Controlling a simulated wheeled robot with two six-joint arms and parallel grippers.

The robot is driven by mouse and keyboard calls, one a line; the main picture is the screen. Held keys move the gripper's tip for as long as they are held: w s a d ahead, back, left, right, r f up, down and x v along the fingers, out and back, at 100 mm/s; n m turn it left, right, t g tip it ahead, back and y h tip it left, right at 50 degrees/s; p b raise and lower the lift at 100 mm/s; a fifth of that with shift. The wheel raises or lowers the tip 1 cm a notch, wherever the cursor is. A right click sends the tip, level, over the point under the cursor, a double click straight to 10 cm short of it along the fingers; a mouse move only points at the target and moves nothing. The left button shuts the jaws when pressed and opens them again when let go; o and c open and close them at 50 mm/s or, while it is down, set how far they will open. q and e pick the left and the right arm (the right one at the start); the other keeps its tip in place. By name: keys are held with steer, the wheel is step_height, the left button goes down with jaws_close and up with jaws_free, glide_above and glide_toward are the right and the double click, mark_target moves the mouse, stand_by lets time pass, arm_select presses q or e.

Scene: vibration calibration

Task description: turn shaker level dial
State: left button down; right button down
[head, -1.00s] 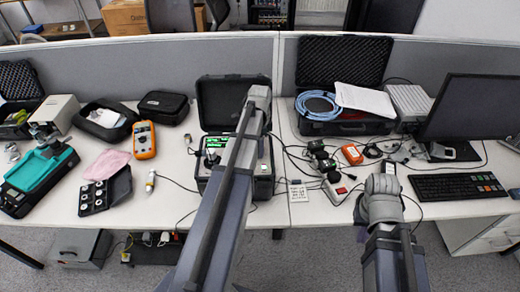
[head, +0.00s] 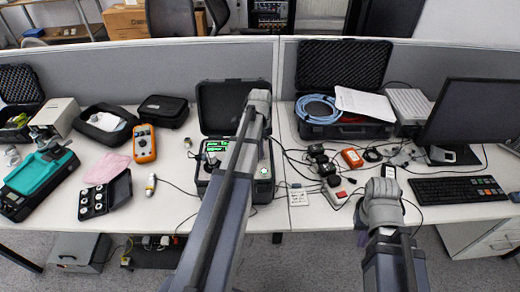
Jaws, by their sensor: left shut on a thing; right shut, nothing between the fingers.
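The shaker is a black open case (head: 263,190) at the middle of the desk, lid raised behind it. Its panel has a lit green display (head: 217,146). My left arm crosses in front of the case and covers much of the panel. My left gripper (head: 213,157) is mostly hidden; a small grey and dark part shows at the panel's left side, below the display. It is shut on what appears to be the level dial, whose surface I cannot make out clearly. My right gripper (head: 388,173) is shut and empty, low at the right, away from the case.
An orange multimeter (head: 145,144), a black tray (head: 106,197) and a teal device (head: 38,172) lie left. Cables, small dark units and an orange device (head: 352,158) lie right of the case. A monitor (head: 474,108) and keyboard (head: 458,190) stand far right. A grey partition runs behind.

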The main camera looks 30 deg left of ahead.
arm_select(q)
steer(key=shift+n, duration=0.3)
steer(key=n, duration=1.2)
steer(key=shift+n, duration=0.4)
steer(key=n, duration=1.2)
steer(key=shift+n, duration=0.7)
steer(key=c, duration=0.5)
jaws_free()
